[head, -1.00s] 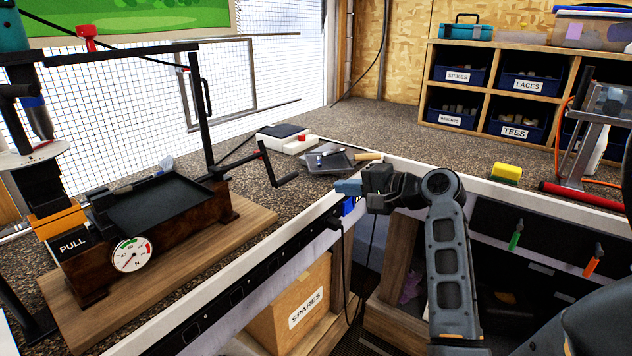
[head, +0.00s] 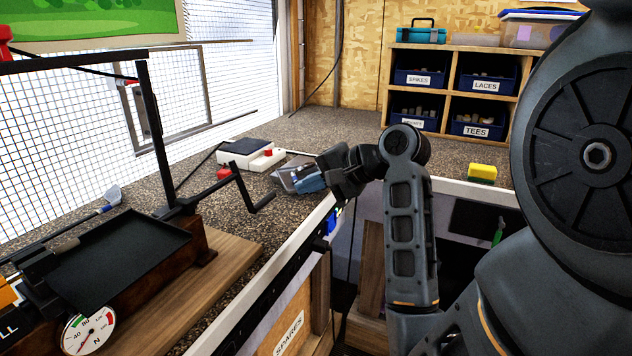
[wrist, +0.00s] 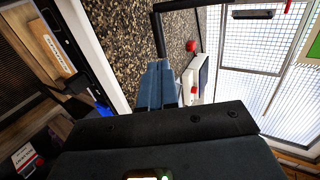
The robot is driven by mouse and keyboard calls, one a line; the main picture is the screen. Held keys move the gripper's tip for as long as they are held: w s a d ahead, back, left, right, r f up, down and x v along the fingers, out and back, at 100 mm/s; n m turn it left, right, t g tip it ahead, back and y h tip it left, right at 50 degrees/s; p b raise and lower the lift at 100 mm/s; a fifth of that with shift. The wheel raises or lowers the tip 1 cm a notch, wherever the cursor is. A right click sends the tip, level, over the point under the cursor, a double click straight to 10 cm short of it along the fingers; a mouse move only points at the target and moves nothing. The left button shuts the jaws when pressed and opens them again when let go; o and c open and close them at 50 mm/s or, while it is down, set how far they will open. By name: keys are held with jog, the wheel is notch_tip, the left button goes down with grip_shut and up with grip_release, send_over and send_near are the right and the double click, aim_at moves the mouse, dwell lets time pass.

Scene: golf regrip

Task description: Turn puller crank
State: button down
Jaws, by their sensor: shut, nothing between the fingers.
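The puller crank (head: 245,192) is a black bent bar with a sideways handle, at the right end of the puller on the bench. A red knob (head: 224,173) sits near its upper end. The crank arm slants down to the right. My gripper (head: 308,181) has blue fingers, shut and empty, to the right of the crank handle and apart from it. In the wrist view the gripper (wrist: 154,86) fingers lie side by side, with the black crank bar (wrist: 157,36) beyond them. The puller has a black tray (head: 115,258) and a dial gauge (head: 90,330).
A white box with a red button (head: 252,154) and a grey tray (head: 290,172) lie behind the crank, the tray partly hidden by my fingers. A yellow sponge (head: 482,173) lies on the right bench. Labelled bins (head: 484,85) stand at the back. The bench's white front edge (head: 305,233) runs below my gripper.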

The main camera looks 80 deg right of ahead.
aim_at(268, 200)
jog(key=x, duration=0.9)
jog(key=shift+w+f+t+b, duration=0.55)
jog(key=shift+f+t+b, duration=0.3)
jog(key=shift+b, duration=0.25)
jog(key=shift+w+t+b, duration=0.25)
jog(key=shift+t+b, duration=0.05)
jog(key=shift+t, duration=0.15)
jog(key=shift+w+d+r+h+p, duration=0.15)
jog(key=shift+w+h+p, duration=0.15)
jog(key=shift+p, duration=0.1)
jog(key=shift+w+d, duration=0.1)
jog(key=shift+p, duration=0.3)
